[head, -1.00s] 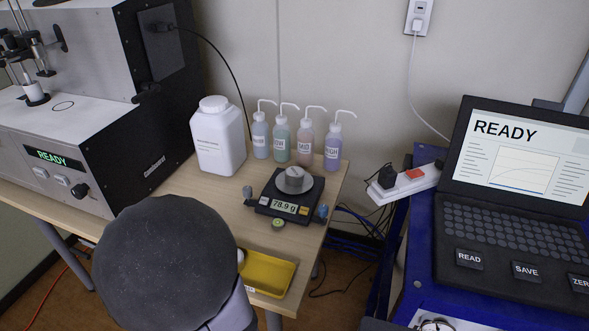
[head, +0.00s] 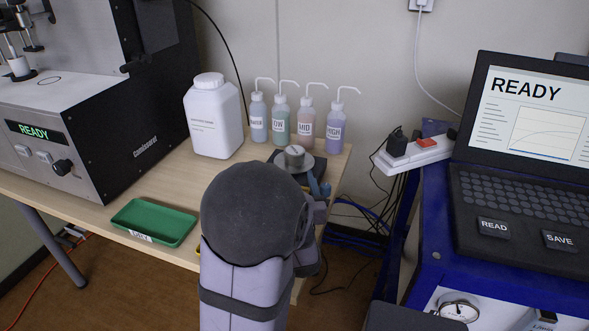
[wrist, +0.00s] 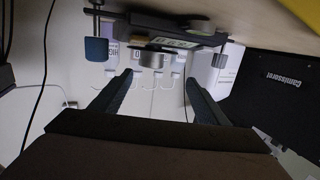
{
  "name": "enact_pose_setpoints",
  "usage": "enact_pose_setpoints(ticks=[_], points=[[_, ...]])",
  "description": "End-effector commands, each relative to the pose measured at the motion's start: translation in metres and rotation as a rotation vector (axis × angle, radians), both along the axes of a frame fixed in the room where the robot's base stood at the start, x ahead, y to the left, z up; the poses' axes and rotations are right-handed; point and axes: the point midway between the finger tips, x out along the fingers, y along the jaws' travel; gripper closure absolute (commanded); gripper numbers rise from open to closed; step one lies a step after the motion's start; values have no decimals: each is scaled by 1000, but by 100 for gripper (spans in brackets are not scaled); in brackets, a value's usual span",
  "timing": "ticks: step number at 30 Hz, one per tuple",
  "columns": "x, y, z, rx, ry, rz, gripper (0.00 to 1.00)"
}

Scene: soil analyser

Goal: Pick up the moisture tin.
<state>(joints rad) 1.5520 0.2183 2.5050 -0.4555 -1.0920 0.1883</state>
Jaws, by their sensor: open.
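The moisture tin (head: 294,153) is a small grey metal tin on the pan of the black balance (head: 318,166) near the table's right end. My arm hides the balance's front and display in the head view. In the wrist view, where the scene is upside down, the tin (wrist: 152,60) shows on the balance (wrist: 165,32). My gripper (wrist: 159,78) is open and empty, with its two dark fingers spread. The tin lies beyond the fingertips, in line with the gap and nearer the left finger. My gripper is hidden behind my arm in the head view.
Several wash bottles (head: 306,124) and a white jug (head: 213,120) stand behind the balance. A green tray (head: 153,222) lies at the front edge. The analyser (head: 95,120) is left; a blue cart with a laptop (head: 520,190) is right.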

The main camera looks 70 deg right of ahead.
Motion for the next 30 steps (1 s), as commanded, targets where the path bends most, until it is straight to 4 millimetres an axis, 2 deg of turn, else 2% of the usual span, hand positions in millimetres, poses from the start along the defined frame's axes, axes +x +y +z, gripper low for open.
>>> enact_pose_setpoints(ticks=[3, 9, 14, 24, 30], points=[[-12, -4, -1, -35, -9, -24, 32], [-15, -5, 3, -49, -12, -30, 32], [-11, -16, 2, -48, -12, -28, 32], [7, -58, -1, -47, -12, -29, 32], [11, -67, -1, -46, -11, -29, 32]])
